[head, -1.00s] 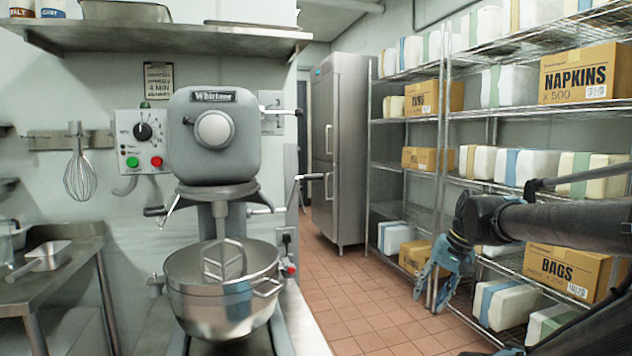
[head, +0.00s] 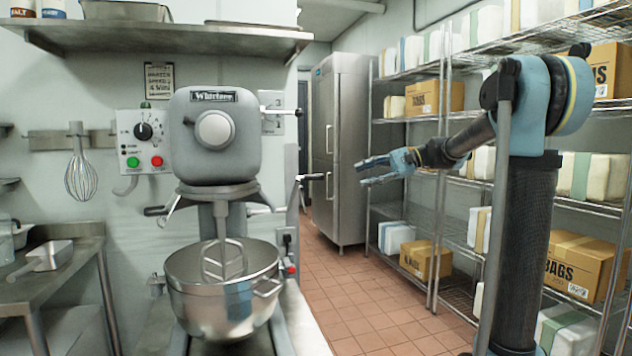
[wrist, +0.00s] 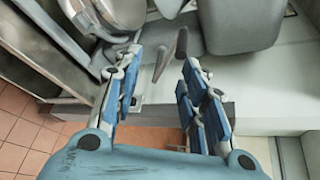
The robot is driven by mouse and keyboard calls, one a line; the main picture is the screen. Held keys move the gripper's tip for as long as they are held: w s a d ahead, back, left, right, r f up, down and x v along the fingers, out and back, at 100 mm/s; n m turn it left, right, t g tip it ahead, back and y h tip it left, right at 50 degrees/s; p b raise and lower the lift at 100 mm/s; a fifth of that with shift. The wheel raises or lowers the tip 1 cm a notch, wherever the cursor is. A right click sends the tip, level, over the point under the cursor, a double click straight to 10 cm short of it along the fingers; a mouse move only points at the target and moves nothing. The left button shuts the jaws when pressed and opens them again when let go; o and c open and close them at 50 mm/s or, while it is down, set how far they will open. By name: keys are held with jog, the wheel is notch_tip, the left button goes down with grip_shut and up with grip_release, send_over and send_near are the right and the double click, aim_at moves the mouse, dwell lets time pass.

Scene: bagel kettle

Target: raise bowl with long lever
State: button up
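The steel bowl (head: 222,298) sits low on the grey mixer (head: 213,135), with the beater (head: 226,258) reaching down into it. The long lever (head: 311,177) sticks out at the mixer's right side, with a dark handle end. My gripper (head: 361,172) is open and empty, to the right of the lever's handle at about the same height in the picture, pointing left at it. In the wrist view, my gripper's two blue-padded fingers (wrist: 158,68) are spread apart. A dark handle (wrist: 181,44) shows between and beyond the fingertips; it looks like the lever's handle.
Wire shelving (head: 440,190) with boxes stands behind my arm on the right. A steel fridge (head: 340,150) stands at the back. A side table (head: 60,260) is at the left, and a wall shelf (head: 160,38) is above the mixer. The tiled floor between is clear.

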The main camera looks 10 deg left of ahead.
jog(key=w+a+r, duration=0.1)
jog(key=w+r, duration=0.1)
jog(key=y, duration=0.1)
send_near(314, 177)
jog(key=x, duration=0.3)
jog(key=w+x, duration=0.1)
jog(key=x, duration=0.6)
jog(key=shift+w+a+f, duration=0.15)
jog(key=shift+w+a, duration=0.05)
jog(key=shift+c, duration=0.3)
jog(key=shift+s+g, duration=0.1)
jog(key=shift+g, duration=0.3)
grip_shut()
